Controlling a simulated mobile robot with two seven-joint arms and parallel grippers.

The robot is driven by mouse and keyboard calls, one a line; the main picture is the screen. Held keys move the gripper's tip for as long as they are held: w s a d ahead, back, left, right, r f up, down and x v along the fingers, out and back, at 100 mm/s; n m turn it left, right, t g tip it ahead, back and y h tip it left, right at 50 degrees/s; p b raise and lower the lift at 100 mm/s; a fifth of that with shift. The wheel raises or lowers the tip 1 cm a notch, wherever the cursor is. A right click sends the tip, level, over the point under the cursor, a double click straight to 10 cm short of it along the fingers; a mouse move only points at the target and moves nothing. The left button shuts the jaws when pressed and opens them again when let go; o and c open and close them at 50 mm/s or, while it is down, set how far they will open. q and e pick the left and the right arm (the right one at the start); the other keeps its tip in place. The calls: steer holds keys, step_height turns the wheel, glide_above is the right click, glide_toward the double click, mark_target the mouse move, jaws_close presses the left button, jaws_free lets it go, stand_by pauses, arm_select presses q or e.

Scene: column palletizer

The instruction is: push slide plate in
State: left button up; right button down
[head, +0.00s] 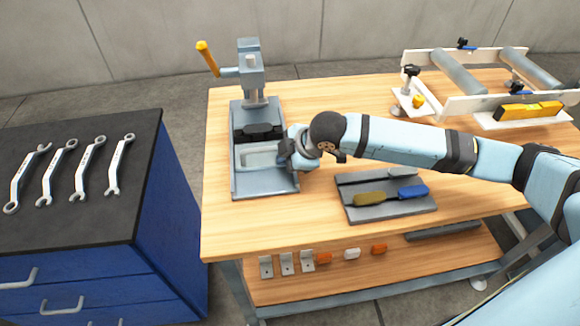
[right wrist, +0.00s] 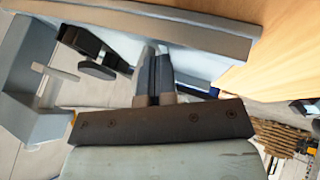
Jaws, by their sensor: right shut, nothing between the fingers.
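The slide plate (head: 262,155) is a light grey plate lying on the grey base (head: 265,186) of a hand press (head: 250,80), in front of the press's dark block (head: 258,131). My right gripper (head: 287,152) is at the plate's right side, low over the base's right edge. Whether it touches the plate I cannot tell. In the right wrist view its two dark fingers (right wrist: 154,75) are together, with nothing between them, close to the grey base (right wrist: 190,40). My left gripper does not show.
The press has an orange-tipped lever (head: 207,58). A grey tray (head: 388,208) with a blue-handled and an olive tool lies right of the press. A roller frame (head: 470,104) stands at the back right. A blue cabinet (head: 165,200) with several wrenches stands left.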

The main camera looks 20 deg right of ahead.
mark_target(274, 142)
steer(key=w, duration=0.2)
steer(key=w+d+p, duration=0.1)
steer(key=w, duration=0.1)
steer(key=w+d, duration=0.1)
steer(key=w, duration=0.2)
steer(key=shift+p, duration=0.4)
steer(key=shift+d+r, duration=0.1)
steer(key=shift+w, duration=0.1)
steer(key=shift+d+r, duration=0.2)
steer(key=shift+r, duration=0.3)
steer(key=v, duration=1.3)
steer(key=shift+s+a+f+p, duration=0.2)
steer(key=shift+s+p, duration=0.2)
steer(key=shift+f, duration=0.1)
